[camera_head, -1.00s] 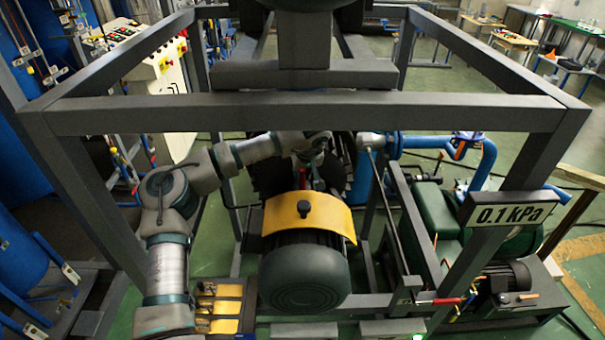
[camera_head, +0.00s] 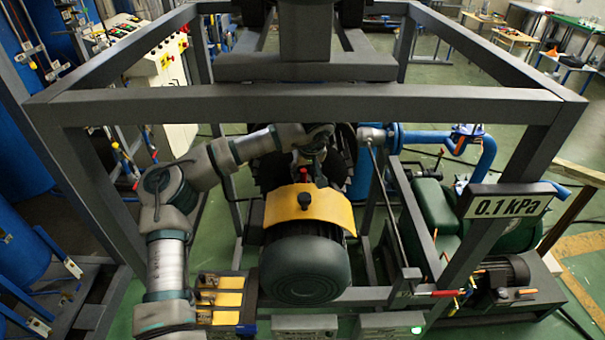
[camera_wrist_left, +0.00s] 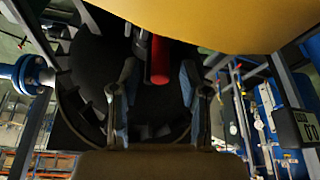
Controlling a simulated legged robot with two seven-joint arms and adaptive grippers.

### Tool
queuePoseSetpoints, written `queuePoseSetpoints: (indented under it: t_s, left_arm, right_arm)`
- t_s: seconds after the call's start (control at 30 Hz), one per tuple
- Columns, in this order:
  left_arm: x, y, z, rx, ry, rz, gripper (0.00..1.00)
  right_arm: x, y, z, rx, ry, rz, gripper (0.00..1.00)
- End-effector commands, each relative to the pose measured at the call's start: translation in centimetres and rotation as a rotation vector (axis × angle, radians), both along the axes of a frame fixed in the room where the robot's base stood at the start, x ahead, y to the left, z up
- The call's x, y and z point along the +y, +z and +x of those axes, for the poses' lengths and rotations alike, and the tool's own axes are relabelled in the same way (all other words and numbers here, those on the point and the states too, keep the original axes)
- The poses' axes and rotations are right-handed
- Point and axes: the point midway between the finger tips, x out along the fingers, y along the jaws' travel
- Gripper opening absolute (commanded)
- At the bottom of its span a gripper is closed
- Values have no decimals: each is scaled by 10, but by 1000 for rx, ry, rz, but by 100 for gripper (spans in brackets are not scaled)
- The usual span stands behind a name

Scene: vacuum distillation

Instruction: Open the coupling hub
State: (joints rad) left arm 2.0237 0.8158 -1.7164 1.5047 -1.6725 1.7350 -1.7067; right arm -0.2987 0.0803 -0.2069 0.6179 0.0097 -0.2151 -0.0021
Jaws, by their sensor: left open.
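A red handle-like part (camera_head: 303,174) stands just behind the cover. My left gripper (camera_head: 313,162) is behind the cover, close to the red part. In the left wrist view the gripper (camera_wrist_left: 158,88) is open, and the red cylinder (camera_wrist_left: 160,58) lies between or just beyond its fingers; contact cannot be told. The yellow cover (camera_wrist_left: 225,22) fills the top there. I cannot tell which part is the coupling hub.
A grey frame (camera_head: 300,104) surrounds the machine, its front beam above my left arm. A large dark finned wheel (camera_head: 345,160) is behind the gripper. A blue pipe (camera_head: 430,140) and a "0.1 kPa" sign (camera_head: 507,206) are at right.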

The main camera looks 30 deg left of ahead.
Motion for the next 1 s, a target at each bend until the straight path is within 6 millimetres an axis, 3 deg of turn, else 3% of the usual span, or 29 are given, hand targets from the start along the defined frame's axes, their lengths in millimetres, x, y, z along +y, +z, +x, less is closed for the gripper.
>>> queuePoseSetpoints:
  t_s: [0.2,0.33,0.87,1.0]
  left_arm:
    - [-6,35,-9,0,1,-4,45]
    - [-8,44,-12,3,1,-5,45]
    - [-9,46,-12,3,1,-5,45]
    - [-27,37,-1,-11,0,-72,45]
  right_arm:
    - [-1,0,-1,1,0,-3,40]
    - [-1,0,-1,2,0,-5,40]
    - [-1,0,-1,3,1,-4,40]
    - [-1,3,0,3,1,-4,40]
